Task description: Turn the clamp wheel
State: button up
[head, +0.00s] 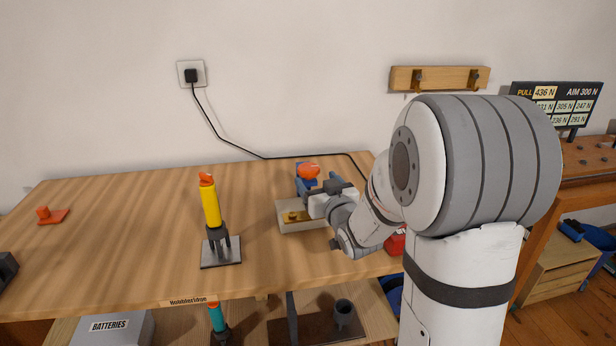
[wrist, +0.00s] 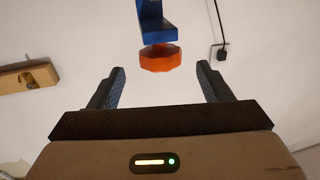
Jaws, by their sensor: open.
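The clamp wheel (wrist: 160,57) is an orange-red faceted knob under a blue clamp body (wrist: 153,22) in the wrist view. In the head view the wheel (head: 308,170) shows at the back of the wooden bench, with blue clamp parts (head: 303,187) beside and below it. My gripper (wrist: 160,80) is open and empty. Its two dark fingers stand to the left and right, with the wheel centred beyond the gap between them. Neither finger visibly touches the wheel. In the head view my gripper (head: 322,187) is close to the clamp and partly covers it.
A shallow tray (head: 301,222) with a yellowish item lies just below the clamp. A yellow-handled tool (head: 211,207) stands upright on a metal plate to the left. A black cable (head: 235,142) runs behind. The bench's left half is mostly clear. A display (head: 556,100) stands at right.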

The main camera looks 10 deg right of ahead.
aim_at(314, 175)
jog(key=w, duration=0.4)
jog(key=w+a, duration=0.1)
jog(key=w, duration=0.1)
jog(key=shift+w+a, duration=0.1)
jog(key=shift+w, duration=0.15)
jog(key=c, duration=0.9)
jog(key=shift+d, duration=0.25)
jog(key=shift+c, duration=0.4)
jog(key=shift+a, duration=0.2)
jog(key=shift+n+y, duration=0.3)
jog(key=shift+y, duration=0.1)
